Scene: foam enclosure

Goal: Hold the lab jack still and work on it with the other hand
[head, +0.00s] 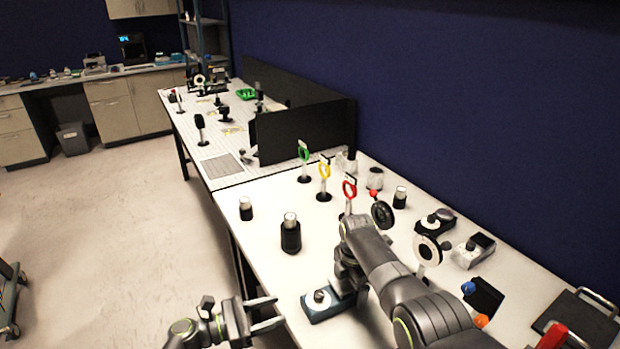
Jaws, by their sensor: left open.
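I cannot clearly pick out a lab jack. A low blue-sided box with a light top and a round knob (318,306) sits at the table's front edge, and I cannot tell whether it is the jack. My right gripper (347,290) points down at the right end of this box; its fingers are mostly hidden by the arm, so its grip and any contact cannot be told. My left gripper (270,314) is open and empty, left of the box beside the table's front edge, its two fingers pointing right.
A dark jar (290,236) and a smaller one (246,209) stand on the white table. Green (304,152), yellow (324,171) and red (349,188) ring holders stand behind. Small boxes and a dark handled plate (580,322) lie on the right. The table between jar and box is clear.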

